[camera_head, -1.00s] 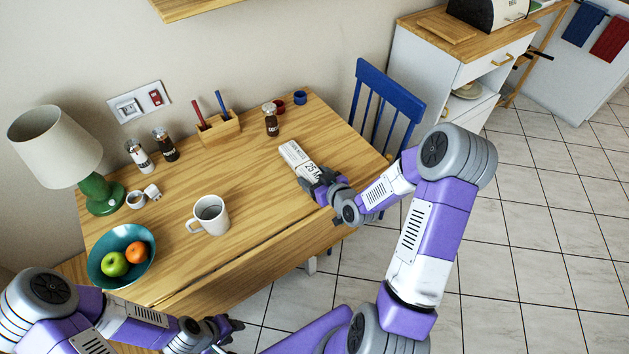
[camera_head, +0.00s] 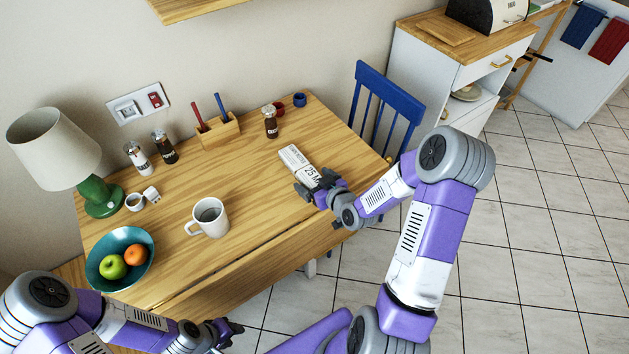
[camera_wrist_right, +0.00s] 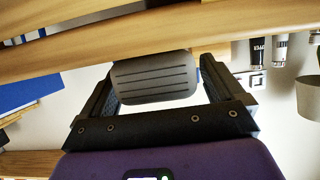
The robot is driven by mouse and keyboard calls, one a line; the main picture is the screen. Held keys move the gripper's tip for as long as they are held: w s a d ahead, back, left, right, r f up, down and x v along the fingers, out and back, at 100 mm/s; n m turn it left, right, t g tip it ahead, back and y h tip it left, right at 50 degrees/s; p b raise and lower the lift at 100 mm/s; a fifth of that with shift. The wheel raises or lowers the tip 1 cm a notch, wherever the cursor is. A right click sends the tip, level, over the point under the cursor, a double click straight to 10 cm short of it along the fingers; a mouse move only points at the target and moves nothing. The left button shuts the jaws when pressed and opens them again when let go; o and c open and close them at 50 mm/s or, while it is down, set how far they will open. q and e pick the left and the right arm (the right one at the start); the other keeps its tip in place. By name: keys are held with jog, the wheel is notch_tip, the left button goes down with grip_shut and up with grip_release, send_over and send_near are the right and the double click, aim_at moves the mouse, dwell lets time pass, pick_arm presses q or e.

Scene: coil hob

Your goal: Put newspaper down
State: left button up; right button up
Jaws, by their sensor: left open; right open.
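The newspaper (camera_head: 298,160), a small white rolled or folded bundle with dark print, lies on the right part of the wooden table (camera_head: 255,180). My right gripper (camera_head: 318,188) is open at the near end of the newspaper, its spread fingers beside that end. Whether they touch it I cannot tell. The right wrist view shows the spread dark fingers of this gripper (camera_wrist_right: 160,85); I cannot make out the newspaper there. My left gripper (camera_head: 232,330) is open and empty, low in front of the table's near edge.
A white mug (camera_head: 210,218) and a teal fruit bowl (camera_head: 120,258) stand left of the newspaper. A blue chair (camera_head: 388,105) is at the table's right end. The table's middle is clear.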

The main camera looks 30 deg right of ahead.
jog(key=p+v, duration=0.1)
jog(key=v, duration=0.2)
jog(key=p+v, duration=0.1)
jog(key=v, duration=0.3)
jog(key=shift+w+r, duration=0.15)
jog(key=shift+r, duration=0.05)
jog(key=shift+p+v, duration=2.65)
jog(key=shift+p, duration=1.6)
jog(key=shift+f, duration=0.15)
